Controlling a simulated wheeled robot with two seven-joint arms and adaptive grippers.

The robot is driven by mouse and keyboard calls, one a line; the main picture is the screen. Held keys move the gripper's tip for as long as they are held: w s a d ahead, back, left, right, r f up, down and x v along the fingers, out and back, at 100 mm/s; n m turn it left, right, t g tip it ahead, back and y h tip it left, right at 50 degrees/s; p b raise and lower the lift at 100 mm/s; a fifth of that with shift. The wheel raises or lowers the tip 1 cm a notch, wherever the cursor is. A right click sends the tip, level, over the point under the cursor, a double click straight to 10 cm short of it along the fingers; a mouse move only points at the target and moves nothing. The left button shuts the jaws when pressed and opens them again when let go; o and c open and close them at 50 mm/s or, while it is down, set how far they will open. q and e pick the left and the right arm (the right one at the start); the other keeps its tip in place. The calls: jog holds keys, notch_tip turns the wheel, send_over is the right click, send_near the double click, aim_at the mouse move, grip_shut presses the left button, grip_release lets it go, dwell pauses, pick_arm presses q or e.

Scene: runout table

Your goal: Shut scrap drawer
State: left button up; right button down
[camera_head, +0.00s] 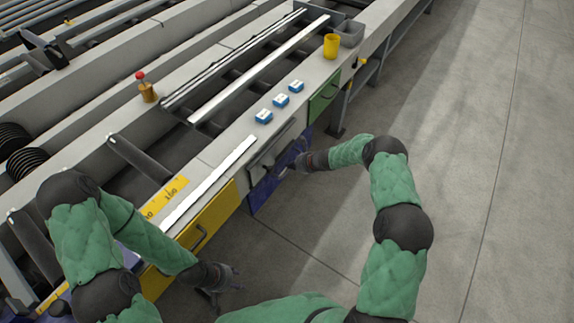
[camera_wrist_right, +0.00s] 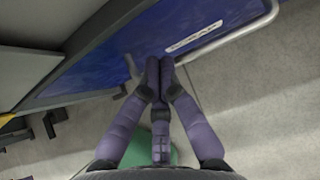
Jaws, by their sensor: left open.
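The blue scrap drawer (camera_head: 266,192) is in the table front, between the yellow and green drawers. Its front seems to stand out a little from the table side. In the right wrist view the blue front (camera_wrist_right: 110,60) fills the upper part, with a white label (camera_wrist_right: 194,37) and a grey bar handle (camera_wrist_right: 238,34). My right gripper (camera_head: 300,158) is at the drawer front; its fingertips (camera_wrist_right: 160,66) are together, beside the handle with nothing seen between them. Whether they touch the front is unclear. My left gripper (camera_head: 222,286) is open and empty, low near the yellow drawer.
The yellow drawer (camera_head: 203,232) and green drawer (camera_head: 323,98) flank the blue one. A red-knobbed post (camera_head: 148,90) stands further back. The floor at right is clear.

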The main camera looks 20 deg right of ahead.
jog(key=p+v, duration=0.3)
jog(key=v, duration=0.7)
jog(key=shift+s+d, duration=0.25)
jog(key=shift+s, duration=0.15)
jog(key=s+a+f+n+g+h, duration=0.1)
jog(key=s+a+f+n+g, duration=0.1)
jog(key=s+a+n, duration=0.3)
jog(key=s+f+n+g, duration=0.2)
jog(key=s+f, duration=0.1)
jog(key=s, duration=0.4)
jog(key=s+a+f+n+g+h, duration=0.1)
jog(key=s+a+f+n, duration=0.15)
jog(key=s+n, duration=0.2)
jog(key=s+a+r+n, duration=0.1)
jog(key=s+a+n, duration=0.3)
jog(key=s+n, duration=0.3)
jog(key=s+a+r+n+g, duration=0.1)
jog(key=s+a+n, duration=0.3)
jog(key=s+n, duration=0.3)
jog(key=s, duration=0.3)
jog(key=shift+a+r, duration=0.15)
jog(key=shift+r, duration=0.2)
jog(key=shift+s, duration=0.15)
